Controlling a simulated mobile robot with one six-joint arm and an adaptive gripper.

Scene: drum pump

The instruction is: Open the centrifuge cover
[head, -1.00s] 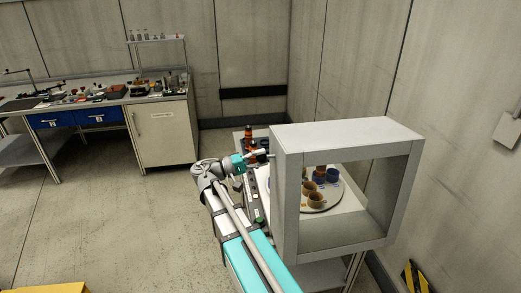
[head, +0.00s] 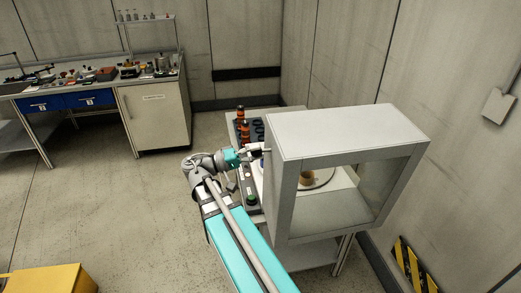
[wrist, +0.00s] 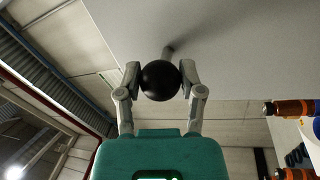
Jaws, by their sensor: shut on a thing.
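The centrifuge cover (head: 345,130) is a grey-white box frame with clear windows, standing over a pale table at right of centre in the head view. Through its window a round plate (head: 325,183) with a tan cup (head: 308,178) shows; the rest of the plate is hidden by the frame. In the wrist view a black ball knob (wrist: 160,80) on a short stem juts from the cover's flat pale face (wrist: 235,45). My gripper (head: 258,149) is at the cover's left side. In the wrist view its two fingers are shut on the knob.
Amber bottles (head: 243,128) and a control strip with a green button (head: 251,200) are at the table's left side. A workbench (head: 155,120) with clutter stands at the back left. Walls close off the right and back. The floor at left is clear up to a yellow box (head: 50,280).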

